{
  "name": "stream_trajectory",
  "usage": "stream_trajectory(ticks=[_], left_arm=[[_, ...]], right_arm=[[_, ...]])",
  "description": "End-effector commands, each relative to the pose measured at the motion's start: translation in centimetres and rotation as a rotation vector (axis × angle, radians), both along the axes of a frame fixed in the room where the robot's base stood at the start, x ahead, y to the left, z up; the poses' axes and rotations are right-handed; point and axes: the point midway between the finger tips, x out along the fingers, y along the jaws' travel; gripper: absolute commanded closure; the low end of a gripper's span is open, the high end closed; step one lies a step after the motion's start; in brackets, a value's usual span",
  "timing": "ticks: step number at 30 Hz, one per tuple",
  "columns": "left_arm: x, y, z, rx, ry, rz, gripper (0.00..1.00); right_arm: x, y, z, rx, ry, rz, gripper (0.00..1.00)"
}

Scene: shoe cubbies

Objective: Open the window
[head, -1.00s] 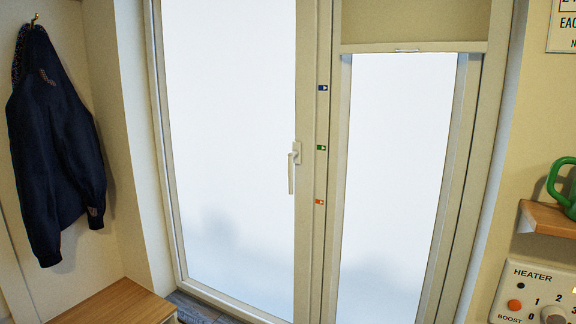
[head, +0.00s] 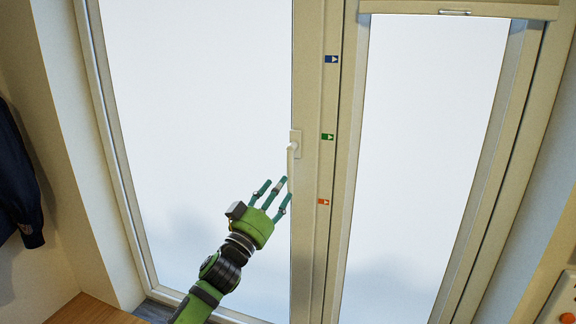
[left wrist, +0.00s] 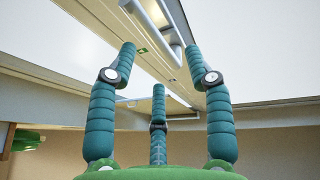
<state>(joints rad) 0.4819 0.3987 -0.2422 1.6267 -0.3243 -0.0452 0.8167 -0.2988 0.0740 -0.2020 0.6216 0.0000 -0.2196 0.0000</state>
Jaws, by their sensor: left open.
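The window (head: 195,120) is a tall frosted pane in a cream frame and looks shut. Its pale handle (head: 292,165) is on the right side of the sash, with the lever pointing down. My left gripper (head: 277,188) is open and empty, its three teal fingers spread just left of and below the handle. In the left wrist view the handle (left wrist: 172,52) shows beyond the fingers (left wrist: 160,75), apart from them. My right gripper is not in view.
A frame post with blue (head: 332,59), green (head: 328,137) and orange (head: 324,202) arrow labels stands right of the handle. Beyond it is a second pane (head: 425,150) with a blind (head: 455,10) above. A dark jacket (head: 15,180) hangs left; a wooden bench (head: 95,310) is low left.

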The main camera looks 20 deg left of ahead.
Motion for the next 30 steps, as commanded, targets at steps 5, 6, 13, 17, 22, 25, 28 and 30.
stream_trajectory(ticks=[5, 6, 13, 17, 22, 25, 28, 30], left_arm=[[1.9, -0.4, 1.2, -0.002, -0.002, 0.001, 0.49], [2.5, -0.6, 1.4, -0.003, -0.001, 0.0, 0.49], [5.2, -1.2, 2.3, -0.001, 0.001, 0.001, 0.49], [5.9, -1.4, 2.5, -0.002, 0.001, 0.0, 0.49], [6.2, -1.4, 2.6, 0.0, 0.001, 0.001, 0.49], [6.2, -1.4, 2.6, 0.0, 0.001, 0.001, 0.49], [6.2, -1.4, 2.5, 0.0, 0.001, 0.001, 0.69], [6.2, -1.4, 2.5, 0.0, 0.001, 0.001, 0.97]], right_arm=[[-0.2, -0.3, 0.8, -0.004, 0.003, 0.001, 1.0], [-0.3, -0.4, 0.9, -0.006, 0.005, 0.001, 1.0], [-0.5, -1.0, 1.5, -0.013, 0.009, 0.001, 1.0], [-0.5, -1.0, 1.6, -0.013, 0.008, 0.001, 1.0], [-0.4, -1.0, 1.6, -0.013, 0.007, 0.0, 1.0], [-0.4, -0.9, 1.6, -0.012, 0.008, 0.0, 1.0], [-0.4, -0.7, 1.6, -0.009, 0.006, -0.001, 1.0], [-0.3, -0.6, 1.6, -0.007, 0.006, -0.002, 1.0]])
